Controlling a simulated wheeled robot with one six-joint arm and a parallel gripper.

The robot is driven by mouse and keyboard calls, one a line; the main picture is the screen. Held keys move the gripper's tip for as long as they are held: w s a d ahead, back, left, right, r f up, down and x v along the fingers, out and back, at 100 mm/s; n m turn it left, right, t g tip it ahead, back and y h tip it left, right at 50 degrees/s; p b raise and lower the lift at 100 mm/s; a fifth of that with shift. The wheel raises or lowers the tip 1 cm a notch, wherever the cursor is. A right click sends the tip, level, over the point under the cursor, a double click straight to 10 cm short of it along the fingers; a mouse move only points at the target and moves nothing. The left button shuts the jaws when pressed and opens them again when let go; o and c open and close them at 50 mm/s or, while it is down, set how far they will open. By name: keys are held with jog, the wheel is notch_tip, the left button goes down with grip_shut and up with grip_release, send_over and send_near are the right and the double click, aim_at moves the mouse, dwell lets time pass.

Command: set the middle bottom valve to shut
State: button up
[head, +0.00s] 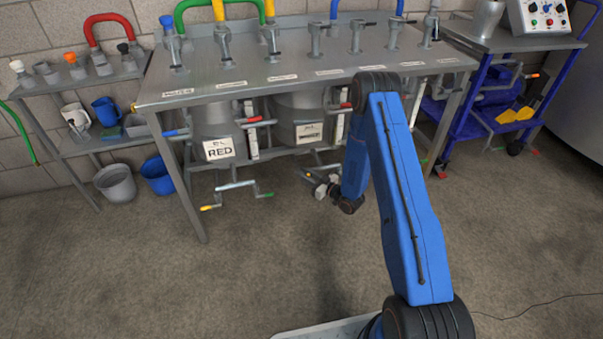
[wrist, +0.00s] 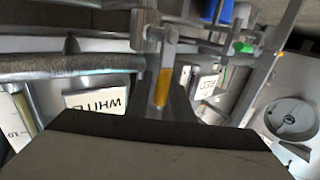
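A yellow-ended valve handle (wrist: 163,88) hangs from a metal fitting (wrist: 153,30) in the wrist view, close in front of my gripper. I take it for the middle bottom valve, under the tank with the white "WHIT…" label (wrist: 95,101). My gripper (head: 317,184) is low under that tank in the head view.
The tank labelled RED (head: 219,149) stands to the left, with a bottom valve handle (head: 236,188) with yellow and green ends. The metal bench (head: 285,72) overhangs the tanks. Buckets (head: 116,184) stand at left and a blue cart (head: 463,118) at right. The front floor is clear.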

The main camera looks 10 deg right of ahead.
jog(key=shift+w+a, duration=0.4)
jog(key=shift+w, duration=0.05)
grip_shut()
jog(key=shift+a, duration=0.1)
jog(key=a+f+n+g+h, duration=0.3)
jog(key=a+f+n+h, duration=0.1)
jog(key=f+n+h, duration=0.5)
jog(key=shift+s+a+n+h, duration=0.3)
jog(key=shift+n+h, duration=0.2)
jog(key=shift+n, duration=0.7)
jog(key=shift+f, duration=0.15)
